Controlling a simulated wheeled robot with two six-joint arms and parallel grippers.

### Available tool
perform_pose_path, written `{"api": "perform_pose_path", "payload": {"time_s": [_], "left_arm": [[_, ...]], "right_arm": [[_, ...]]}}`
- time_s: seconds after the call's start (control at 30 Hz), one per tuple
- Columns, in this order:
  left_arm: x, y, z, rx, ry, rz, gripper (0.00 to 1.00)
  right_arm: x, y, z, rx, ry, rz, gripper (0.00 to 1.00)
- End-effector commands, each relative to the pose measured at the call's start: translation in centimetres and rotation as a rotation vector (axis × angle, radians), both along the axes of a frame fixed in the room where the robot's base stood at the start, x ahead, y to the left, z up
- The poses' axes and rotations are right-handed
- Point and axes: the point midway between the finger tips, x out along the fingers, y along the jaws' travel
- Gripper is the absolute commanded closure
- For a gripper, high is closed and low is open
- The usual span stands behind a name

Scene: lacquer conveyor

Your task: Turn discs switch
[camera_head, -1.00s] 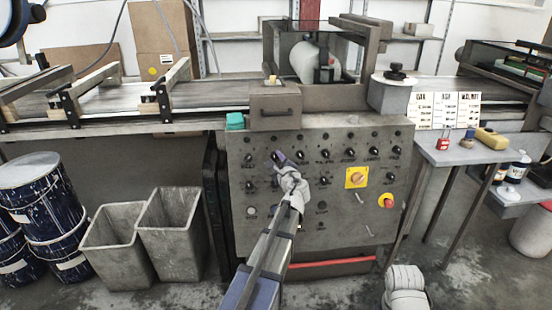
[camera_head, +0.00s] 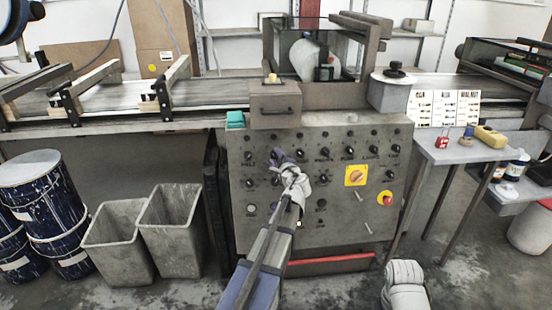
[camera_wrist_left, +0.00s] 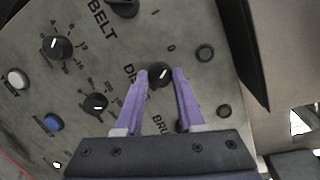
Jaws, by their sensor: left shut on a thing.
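The discs switch (camera_wrist_left: 160,74) is a small black round knob with a white mark on the grey panel. Its printed label starts with "DI", and the rest is hidden. The marks "I" and "0" are printed near it. My left gripper (camera_wrist_left: 159,76) has its two purple fingers on either side of this knob, shut on it. In the head view my left gripper (camera_head: 278,157) reaches the left part of the control panel (camera_head: 335,225), and its fingers cover the knob there. My right gripper's fingers are not seen.
Other black knobs surround it, including one by the "BELT" label (camera_wrist_left: 58,47). A blue button (camera_wrist_left: 53,122) and a white button (camera_wrist_left: 17,78) are on the panel. A yellow-backed switch (camera_head: 356,175) and a red stop button (camera_head: 386,199) are further right. Grey bins (camera_head: 168,232) stand left.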

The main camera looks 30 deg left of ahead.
Motion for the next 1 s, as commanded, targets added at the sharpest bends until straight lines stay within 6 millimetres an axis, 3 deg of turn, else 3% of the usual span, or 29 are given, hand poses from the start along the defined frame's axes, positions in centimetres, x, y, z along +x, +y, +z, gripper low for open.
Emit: {"api": "perform_pose_path", "payload": {"time_s": [0.1, 0.13, 0.37, 0.73, 1.0], "left_arm": [[-0.1, 0.0, 0.0, -0.002, 0.000, 0.002, 1.00], [-0.1, 0.0, 0.0, -0.002, 0.000, 0.002, 0.59], [0.0, 0.0, 0.0, -0.001, 0.000, 0.001, 0.33], [-0.3, -0.3, 0.1, 0.000, 0.000, 0.000, 0.33], [-2.7, -2.6, 0.7, 0.000, 0.001, -0.002, 0.33]], "right_arm": [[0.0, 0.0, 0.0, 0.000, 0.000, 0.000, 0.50], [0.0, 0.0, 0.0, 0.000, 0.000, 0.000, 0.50], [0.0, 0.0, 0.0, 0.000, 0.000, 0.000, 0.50], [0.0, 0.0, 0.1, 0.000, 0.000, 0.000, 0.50], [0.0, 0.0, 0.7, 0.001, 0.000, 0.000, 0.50]]}}
